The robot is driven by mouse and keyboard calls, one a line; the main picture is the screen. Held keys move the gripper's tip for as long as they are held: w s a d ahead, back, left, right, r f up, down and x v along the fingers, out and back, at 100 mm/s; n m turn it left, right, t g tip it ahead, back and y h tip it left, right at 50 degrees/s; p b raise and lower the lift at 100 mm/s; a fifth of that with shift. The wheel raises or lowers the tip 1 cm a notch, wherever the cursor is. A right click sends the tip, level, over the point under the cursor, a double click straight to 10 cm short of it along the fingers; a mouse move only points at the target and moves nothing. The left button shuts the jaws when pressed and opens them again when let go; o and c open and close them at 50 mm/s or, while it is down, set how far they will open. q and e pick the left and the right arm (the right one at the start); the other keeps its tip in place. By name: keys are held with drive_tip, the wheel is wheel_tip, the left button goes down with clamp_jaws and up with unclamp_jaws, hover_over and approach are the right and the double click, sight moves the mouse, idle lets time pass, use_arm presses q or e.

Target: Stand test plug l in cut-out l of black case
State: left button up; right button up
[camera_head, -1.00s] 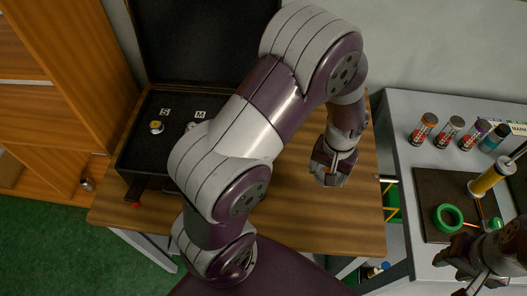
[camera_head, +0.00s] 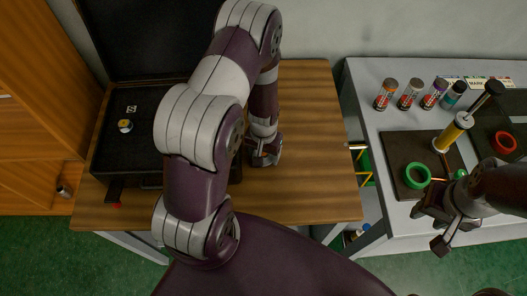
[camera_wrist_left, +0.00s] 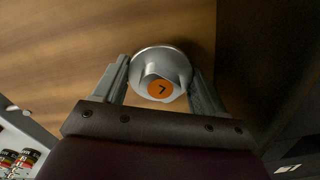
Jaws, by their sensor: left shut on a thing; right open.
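In the left wrist view, test plug l (camera_wrist_left: 172,62) is a silvery metal plug with an orange disc marked "L". My left gripper (camera_wrist_left: 160,88) is shut on it, one finger on each side, over bare wood. In the head view my left gripper (camera_head: 262,158) is just right of the black case (camera_head: 103,165), and the plug cannot be made out. The case stands open at the table's left. Its foam shows an "S" label and a small plug (camera_head: 125,126); my left arm hides the right part, including cut-out l. My right gripper (camera_head: 436,222) is open at the grey bench's front edge.
The wooden table (camera_head: 310,130) is clear right of my left gripper. The grey bench at right carries several small bottles (camera_head: 410,93), a green ring (camera_head: 417,175), a yellow cylinder (camera_head: 450,135) and a red ring (camera_head: 503,142). The case's raised lid (camera_head: 140,40) stands behind it.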

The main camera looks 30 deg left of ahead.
use_arm(q)
drive_tip(key=shift+d+f, duration=0.1)
drive_tip(key=shift+f, duration=0.05)
drive_tip(key=o, duration=1.2)
